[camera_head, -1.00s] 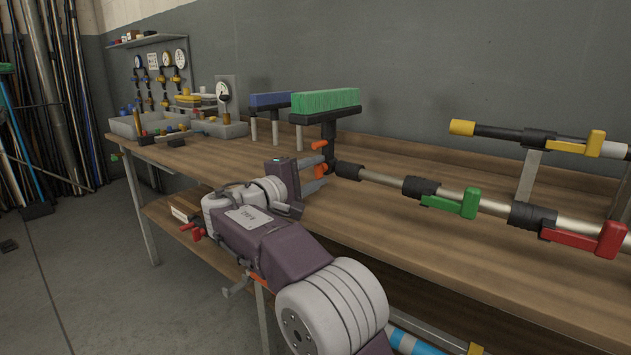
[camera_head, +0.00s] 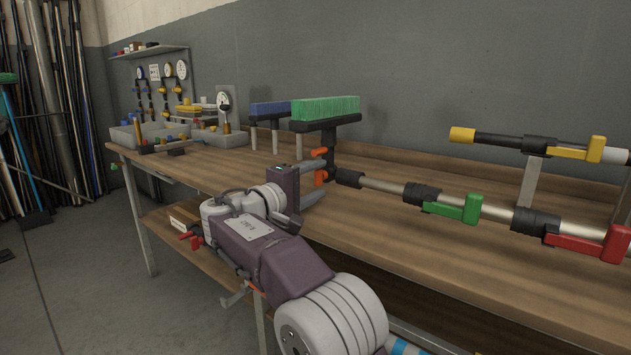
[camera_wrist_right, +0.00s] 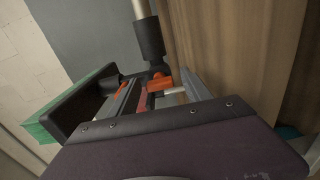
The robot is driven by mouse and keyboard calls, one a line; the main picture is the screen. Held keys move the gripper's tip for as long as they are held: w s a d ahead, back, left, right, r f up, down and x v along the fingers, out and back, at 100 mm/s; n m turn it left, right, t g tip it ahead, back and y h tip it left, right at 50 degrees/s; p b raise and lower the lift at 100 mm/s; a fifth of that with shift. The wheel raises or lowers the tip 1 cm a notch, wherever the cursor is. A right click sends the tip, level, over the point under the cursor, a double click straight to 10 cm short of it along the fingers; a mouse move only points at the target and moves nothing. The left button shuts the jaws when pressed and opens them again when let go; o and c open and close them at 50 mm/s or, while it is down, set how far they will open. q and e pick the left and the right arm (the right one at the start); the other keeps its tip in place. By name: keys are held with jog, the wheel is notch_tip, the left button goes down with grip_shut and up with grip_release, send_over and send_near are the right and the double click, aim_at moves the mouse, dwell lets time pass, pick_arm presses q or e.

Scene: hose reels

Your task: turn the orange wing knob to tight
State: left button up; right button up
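The orange wing knob (camera_head: 320,166) sits on the black joint of the green-bristled brush head, at the left end of a pole; its two orange lobes show one above the other. My right gripper (camera_head: 314,182) is at the knob from the left and front, its two grey fingers apart. The lower finger lies below and left of the lower lobe. In the right wrist view the orange knob (camera_wrist_right: 158,82) shows in the gap near the fingertips, with a black pole sleeve beyond. Contact with the knob cannot be told. My left gripper is not in view.
The pole carries a green lever (camera_head: 471,208) and a red lever (camera_head: 614,244). A second pole with a yellow lever (camera_head: 596,149) lies behind. A blue brush (camera_head: 270,108) stands left of the green brush (camera_head: 326,107). Grey bins (camera_head: 220,138) stand at the bench's far end.

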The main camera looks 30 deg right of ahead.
jog(key=p+v, duration=0.2)
jog(key=v, duration=0.7)
jog(key=shift+p, duration=0.35)
